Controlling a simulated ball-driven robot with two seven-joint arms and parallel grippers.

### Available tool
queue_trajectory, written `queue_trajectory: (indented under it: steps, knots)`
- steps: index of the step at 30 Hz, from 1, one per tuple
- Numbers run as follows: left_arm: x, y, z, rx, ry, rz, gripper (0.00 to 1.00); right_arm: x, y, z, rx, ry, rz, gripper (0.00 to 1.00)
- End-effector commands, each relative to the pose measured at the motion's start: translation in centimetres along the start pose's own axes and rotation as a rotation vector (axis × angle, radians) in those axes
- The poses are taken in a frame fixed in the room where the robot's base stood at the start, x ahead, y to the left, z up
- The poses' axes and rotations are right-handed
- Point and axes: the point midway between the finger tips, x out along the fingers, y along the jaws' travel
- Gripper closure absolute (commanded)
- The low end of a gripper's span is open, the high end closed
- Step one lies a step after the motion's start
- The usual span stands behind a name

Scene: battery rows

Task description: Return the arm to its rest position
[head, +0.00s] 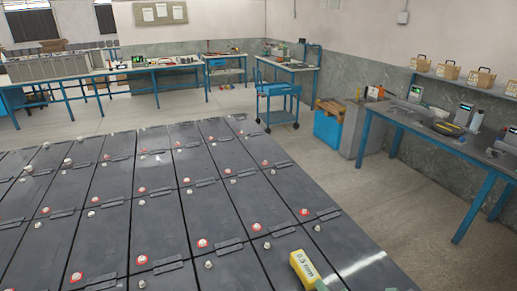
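Neither of my grippers nor my arms can be made out in the head view. Rows of dark grey batteries (155,215) fill the lower left and middle, with red-ringed and pale terminals on their tops. A yellow block marked "0.5 mm" (305,270) shows at the bottom edge, over the near batteries. Its lower end is cut off by the frame, and I cannot tell whether it rests on a battery. A small green part shows beside its lower end.
A blue-legged workbench (400,113) with tools and devices stands along the right wall. A blue cart (278,90) and a blue bin (328,127) stand behind the batteries. More benches line the back. The floor (345,185) between the batteries and right bench is clear.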

Motion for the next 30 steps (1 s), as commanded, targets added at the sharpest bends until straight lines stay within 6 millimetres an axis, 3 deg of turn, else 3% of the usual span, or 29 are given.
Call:
queue_trajectory:
  steps: [3, 6, 12, 17, 26, 30]
  knots:
    - [0.0, 0.0, 0.0, 0.0, 0.0, 0.0, 0.64, -3.1, -1.5, 0.3, 0.539, -0.055, -0.169, 0.4]
    - [0.0, 0.0, 0.0, 0.0, 0.0, 0.0, 0.64, -5.5, -3.5, 0.5, 0.89, -0.13, -0.294, 0.4]
    - [0.0, 0.0, 0.0, 0.0, 0.0, 0.0, 0.64, -10.5, -7.3, 0.3, 1.405, -0.322, -0.497, 0.4]
    - [0.0, 0.0, 0.0, 0.0, 0.0, 0.0, 0.64, -15.0, -10.2, -0.2, 1.727, -0.528, -0.635, 0.4]
    - [2.5, 0.1, 0.5, 0.0, -0.005, 0.001, 0.64, -8.2, -15.1, -11.5, 1.782, -0.404, -0.751, 0.4]
    - [3.9, 0.2, 0.7, 0.0, -0.008, 0.003, 0.64, -5.7, -18.2, -18.8, 1.825, -0.339, -0.831, 0.4]
